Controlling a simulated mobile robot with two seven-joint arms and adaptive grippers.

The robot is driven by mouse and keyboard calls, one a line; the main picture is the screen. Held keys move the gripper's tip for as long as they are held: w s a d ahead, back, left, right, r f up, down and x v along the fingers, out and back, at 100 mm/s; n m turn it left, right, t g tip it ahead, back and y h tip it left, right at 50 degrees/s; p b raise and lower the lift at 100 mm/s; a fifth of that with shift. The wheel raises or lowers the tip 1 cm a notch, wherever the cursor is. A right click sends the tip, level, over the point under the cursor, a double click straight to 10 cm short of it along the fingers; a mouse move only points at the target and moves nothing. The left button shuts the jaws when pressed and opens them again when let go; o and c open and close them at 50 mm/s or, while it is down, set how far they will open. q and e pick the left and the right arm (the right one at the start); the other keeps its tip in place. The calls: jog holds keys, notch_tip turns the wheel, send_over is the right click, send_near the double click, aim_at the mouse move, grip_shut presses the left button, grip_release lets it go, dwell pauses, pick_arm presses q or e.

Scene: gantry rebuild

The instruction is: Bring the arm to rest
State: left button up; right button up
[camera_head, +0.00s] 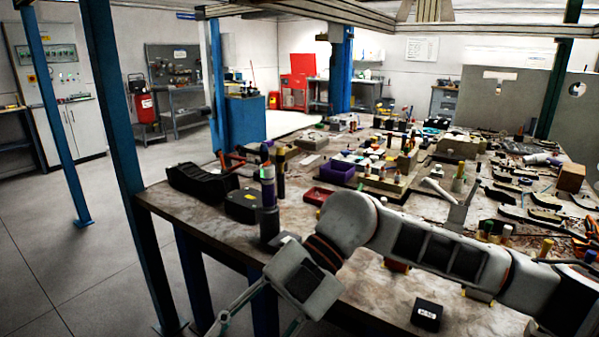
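My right arm (440,250) comes in from the right edge and reaches across the front of the workbench (185,215). It bends at the left and its wrist (305,282) points down and left, beyond the bench's front edge. My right gripper (253,326) hangs low at the bottom of the view. Its thin fingers look spread apart, with nothing seen between them. The picture's bottom edge may cut off part of it. My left arm and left gripper are not in view.
A small black box (427,315) lies on the bench below the arm. A purple bin (338,173) and many tools crowd the bench. Blue posts (120,150) stand at the left; floor there is clear.

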jog(key=s+a+r+g+y, duration=0.2)
jog(key=a+r+y, duration=0.25)
jog(key=y, duration=0.25)
jog(key=w+d+r+m+t+y, duration=0.1)
jog(key=w+d+m+t+y, duration=0.2)
jog(key=w+m+t+y, duration=0.55)
jog(key=w+d+f+m+t+h, duration=0.4)
jog(key=d+f+m+t+h, duration=0.2)
jog(key=f+m+t, duration=0.25)
jog(key=w+d+f+m+t+h, duration=0.5)
jog(key=d+f+m+t+h, duration=0.1)
jog(key=f+m+t, duration=0.25)
jog(key=s+d+f+m+h, duration=0.35)
jog(key=d+f+h, duration=0.4)
jog(key=f, duration=0.65)
jog(key=s+d+f+g+h, duration=0.1)
jog(key=s+d+f+g, duration=0.2)
jog(key=s+d+f, duration=0.2)
jog(key=s+d+f+g+h, duration=0.1)
jog(key=s+d+f+g, duration=0.2)
jog(key=s+d+f, duration=0.3)
jog(key=s+f, duration=0.3)
jog(key=f, duration=0.2)
jog(key=shift+s+f+m+h+p, duration=0.15)
jog(key=shift+s+m+h+p, duration=0.15)
jog(key=shift+s, duration=0.05)
